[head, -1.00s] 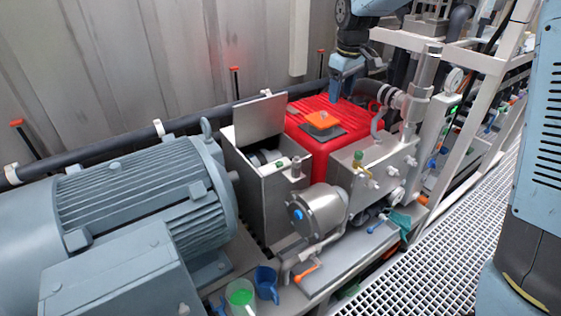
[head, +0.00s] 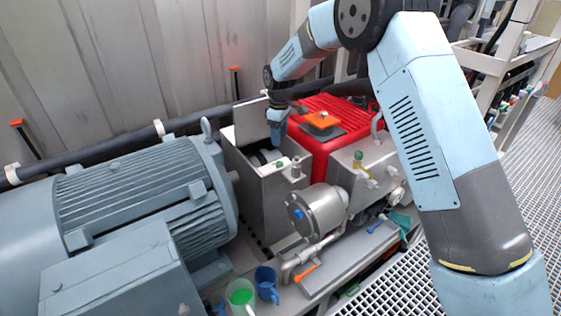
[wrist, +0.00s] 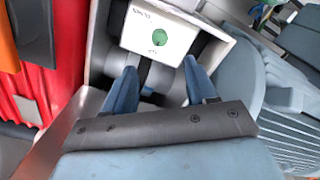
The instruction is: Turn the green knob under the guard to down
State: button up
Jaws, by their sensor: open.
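The green knob (wrist: 159,37) sits on a white labelled plate (wrist: 140,34) in the wrist view. In the head view the knob (head: 279,163) is a small green spot inside the open metal guard box (head: 252,190), whose lid (head: 250,122) stands raised. My gripper (head: 277,140) is above the box. In the wrist view my gripper (wrist: 160,68) is open, with two blue fingers apart and nothing between them. The knob lies just beyond the fingertips, apart from them. The knob's pointing direction is too small to tell.
A big grey motor (head: 140,205) stands to the left, and a red ribbed housing (head: 330,108) with an orange piece (head: 321,119) to the right. Another green knob (head: 359,156) sits on the metal block. Blue and green cups (head: 266,281) stand in front.

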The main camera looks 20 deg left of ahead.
aim_at(280, 163)
notch_tip(280, 163, down, 12)
jog(key=shift+r, duration=0.1)
dwell(0.4)
jog(key=shift+c, duration=0.3)
jog(key=c, duration=0.9)
jog(key=shift+d, duration=0.15)
jog(key=shift+c, duration=0.5)
